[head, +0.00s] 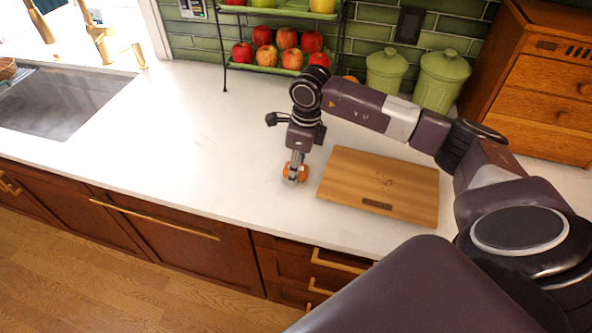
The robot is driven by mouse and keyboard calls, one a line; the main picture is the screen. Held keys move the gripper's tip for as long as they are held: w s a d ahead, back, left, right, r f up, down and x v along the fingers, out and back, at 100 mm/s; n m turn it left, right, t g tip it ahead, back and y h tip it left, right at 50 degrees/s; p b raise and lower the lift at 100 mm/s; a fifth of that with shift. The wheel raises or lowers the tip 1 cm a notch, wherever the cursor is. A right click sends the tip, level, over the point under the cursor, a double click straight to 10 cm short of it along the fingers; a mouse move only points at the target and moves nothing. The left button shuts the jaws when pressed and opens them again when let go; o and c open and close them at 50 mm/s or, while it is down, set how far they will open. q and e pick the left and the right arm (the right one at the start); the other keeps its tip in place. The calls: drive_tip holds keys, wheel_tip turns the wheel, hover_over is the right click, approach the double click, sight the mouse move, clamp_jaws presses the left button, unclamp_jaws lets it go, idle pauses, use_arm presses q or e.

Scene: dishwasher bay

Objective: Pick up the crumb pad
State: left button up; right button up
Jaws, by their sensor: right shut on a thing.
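A small orange pad (303,174), which looks to be the crumb pad, is at the white counter, just left of the wooden board. My right gripper (294,175) points down and is shut on it. The fingers cover the middle of the pad, and orange shows on both sides of them. I cannot tell whether the pad touches the counter or is slightly raised. My left gripper is not in view.
A wooden cutting board (380,183) lies right of the gripper. Behind stand a tiered rack of apples (268,57), two green canisters (443,80) and a wooden drawer box (545,90). A sink (62,100) is at left. The counter between is clear.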

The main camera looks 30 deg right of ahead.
drive_tip(key=shift+w+r, duration=0.1)
drive_tip(key=shift+r, duration=0.45)
wheel_tip(320, 180, up, 19)
drive_tip(key=b, duration=0.3)
drive_tip(key=shift+b, duration=0.35)
